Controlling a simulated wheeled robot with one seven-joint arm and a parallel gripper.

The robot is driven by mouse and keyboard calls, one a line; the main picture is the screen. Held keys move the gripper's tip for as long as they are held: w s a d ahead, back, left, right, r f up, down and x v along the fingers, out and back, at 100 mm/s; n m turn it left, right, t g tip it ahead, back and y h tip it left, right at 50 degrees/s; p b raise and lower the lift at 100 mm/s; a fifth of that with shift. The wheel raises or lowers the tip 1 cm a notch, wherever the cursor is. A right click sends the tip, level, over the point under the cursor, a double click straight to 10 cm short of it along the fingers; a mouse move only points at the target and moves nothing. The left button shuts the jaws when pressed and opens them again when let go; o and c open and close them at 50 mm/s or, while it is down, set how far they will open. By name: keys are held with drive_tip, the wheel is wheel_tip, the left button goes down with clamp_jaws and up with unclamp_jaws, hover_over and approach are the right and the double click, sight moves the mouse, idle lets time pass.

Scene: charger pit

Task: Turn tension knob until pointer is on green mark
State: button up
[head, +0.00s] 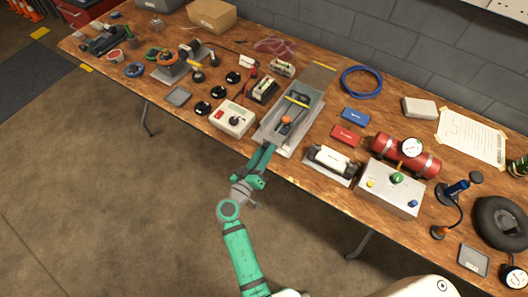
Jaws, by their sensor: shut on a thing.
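My green gripper (266,156) is at the table's front edge, at the near end of a long grey tray-like fixture (267,135). Its fingers are closed together on a small part there, seemingly the tension knob, which the fingers hide. An orange-topped part (286,121) stands inside the fixture, with a yellow bar (297,101) behind it. I cannot make out the pointer or the green mark at this size.
A white box with a red switch (233,118) stands left of the fixture. A black-and-white device (331,161) and a silver box with coloured knobs (386,189) stand to the right. A blue cable coil (361,82) lies behind. Floor in front is clear.

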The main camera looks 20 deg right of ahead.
drive_tip(key=m, duration=0.5)
drive_tip(key=shift+f+t, duration=0.25)
drive_tip(key=shift+t, duration=0.05)
drive_tip(key=m+h, duration=0.1)
drive_tip(key=m, duration=0.4)
drive_tip(key=shift+m, duration=0.5)
drive_tip(key=o, duration=1.1)
drive_tip(key=shift+r, duration=0.1)
drive_tip(key=shift+c, duration=0.2)
drive_tip(key=shift+a, duration=0.1)
drive_tip(key=v, duration=1)
drive_tip(key=shift+s+a, duration=0.25)
